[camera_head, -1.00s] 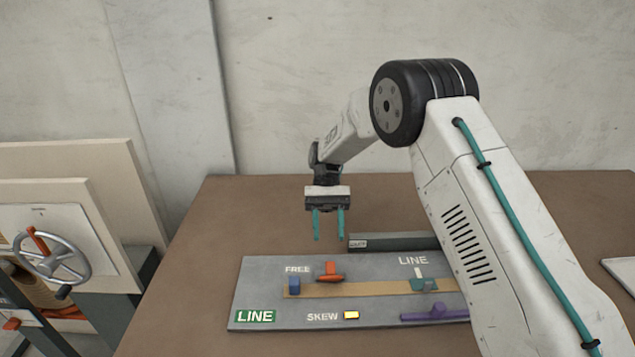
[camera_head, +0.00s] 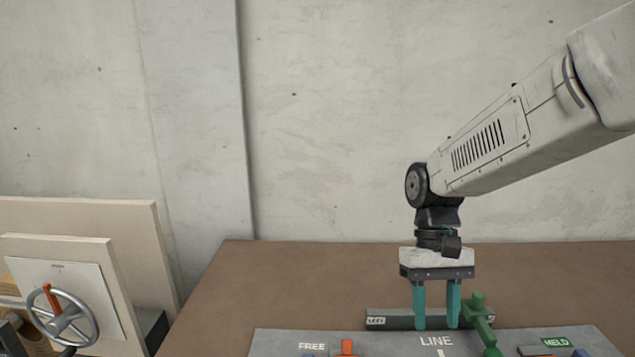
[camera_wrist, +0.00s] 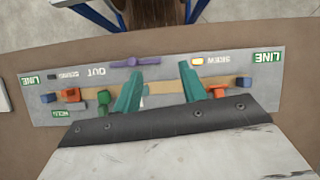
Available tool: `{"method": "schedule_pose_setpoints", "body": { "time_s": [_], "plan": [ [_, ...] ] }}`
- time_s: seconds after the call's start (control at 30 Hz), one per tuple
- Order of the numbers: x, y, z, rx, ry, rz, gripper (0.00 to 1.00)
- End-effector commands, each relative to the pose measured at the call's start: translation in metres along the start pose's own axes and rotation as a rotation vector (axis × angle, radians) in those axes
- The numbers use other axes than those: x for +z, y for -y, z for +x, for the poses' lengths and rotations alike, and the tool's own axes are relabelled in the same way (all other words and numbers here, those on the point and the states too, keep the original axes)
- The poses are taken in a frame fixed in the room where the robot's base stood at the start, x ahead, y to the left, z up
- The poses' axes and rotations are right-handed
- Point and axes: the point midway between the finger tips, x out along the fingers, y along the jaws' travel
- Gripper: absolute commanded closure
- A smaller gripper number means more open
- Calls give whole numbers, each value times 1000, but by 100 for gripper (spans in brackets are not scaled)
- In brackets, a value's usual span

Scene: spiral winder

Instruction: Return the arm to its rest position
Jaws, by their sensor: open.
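My gripper (camera_head: 436,322) is open, with two teal fingers pointing down and nothing between them. In the head view it hangs over the far edge of the grey panel (camera_head: 290,343), in front of a dark bar (camera_head: 388,320). A green handle (camera_head: 480,318) shows just right of the fingers; its distance from them is hard to judge. In the wrist view the open fingers (camera_wrist: 160,80) overlie the panel (camera_wrist: 222,78), seen upside down. The green handle (camera_wrist: 103,101) is left of them there, and an orange knob (camera_wrist: 217,92) is to their right.
A purple lever (camera_wrist: 135,62) and a lit yellow lamp (camera_wrist: 197,62) lie along the panel. The brown table (camera_head: 260,285) is bare left of the panel. A pale board unit with a handwheel (camera_head: 62,318) stands at left. A concrete wall (camera_head: 340,120) is behind.

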Motion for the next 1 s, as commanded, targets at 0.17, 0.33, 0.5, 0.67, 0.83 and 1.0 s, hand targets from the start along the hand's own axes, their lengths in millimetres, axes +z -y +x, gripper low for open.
{"method": "schedule_pose_setpoints", "body": {
  "time_s": [0.17,0.33,0.5,0.67,0.83,1.0],
  "plan": [
    [56,-22,-1,12,-153,2,58],
    [101,-38,6,26,-287,14,58],
    [140,-50,18,38,-415,38,58],
    [165,-55,20,39,-507,64,58],
    [175,-56,12,38,-572,81,58],
    [176,-57,11,37,-579,88,58]
  ]
}}
